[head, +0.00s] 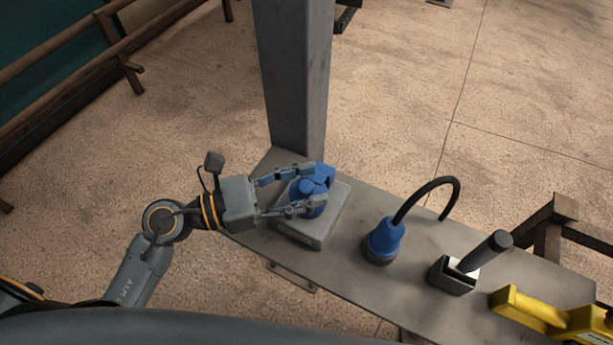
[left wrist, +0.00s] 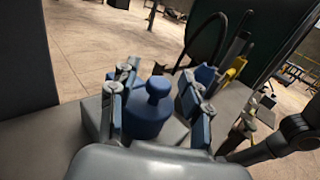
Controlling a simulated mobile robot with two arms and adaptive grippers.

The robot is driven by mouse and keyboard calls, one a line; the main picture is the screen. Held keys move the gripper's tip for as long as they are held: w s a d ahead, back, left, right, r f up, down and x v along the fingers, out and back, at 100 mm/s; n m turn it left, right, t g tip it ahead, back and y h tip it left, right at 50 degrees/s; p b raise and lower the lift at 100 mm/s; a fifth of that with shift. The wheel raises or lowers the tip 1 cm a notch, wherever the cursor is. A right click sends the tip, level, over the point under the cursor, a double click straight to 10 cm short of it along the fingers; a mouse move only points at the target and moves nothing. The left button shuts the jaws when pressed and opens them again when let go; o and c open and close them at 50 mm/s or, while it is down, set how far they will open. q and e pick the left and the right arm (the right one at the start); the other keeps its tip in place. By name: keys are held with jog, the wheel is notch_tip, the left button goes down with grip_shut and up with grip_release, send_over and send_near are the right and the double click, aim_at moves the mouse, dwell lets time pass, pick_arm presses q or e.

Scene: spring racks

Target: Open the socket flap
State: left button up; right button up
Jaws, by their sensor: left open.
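The blue socket (head: 309,190) stands on a grey box on the metal bench. A round flap with a knob (left wrist: 158,88) is on top of it and seems to lie closed, though the fingers partly hide its edges. My left gripper (head: 316,185) is open, with one finger on each side of the socket and its knob. In the left wrist view the blue socket body (left wrist: 147,117) lies between the two fingers, and I cannot tell if they touch it. My right gripper does not show.
On the bench (head: 350,270), a blue plug (head: 383,240) with a curved black cable stands right of the socket. Further right are a black-handled tool in a block (head: 455,275) and a yellow tool (head: 530,308). A grey post (head: 295,80) rises behind the socket box.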

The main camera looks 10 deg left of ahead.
aim_at(314, 181)
pick_arm(q)
jog(key=shift+w+d, duration=0.1)
jog(key=shift+d, duration=0.05)
grip_shut()
jog(key=shift+d+r+p, duration=0.1)
jog(key=shift+r+p, duration=0.1)
jog(key=shift+p, duration=0.45)
jog(key=w+r+n+g+y+p, duration=0.1)
jog(key=n+p, duration=0.1)
jog(key=p, duration=0.7)
jog(key=w+r+n+g+y+p, duration=0.1)
jog(key=g+y+p, duration=0.1)
jog(key=p, duration=0.6)
jog(key=shift+w+d+r+n+y+p, duration=0.2)
jog(key=shift+w+d+n+y+p, duration=0.1)
jog(key=shift+n+p, duration=0.1)
jog(key=shift+w+f+p, duration=0.1)
jog(key=shift+p, duration=0.5)
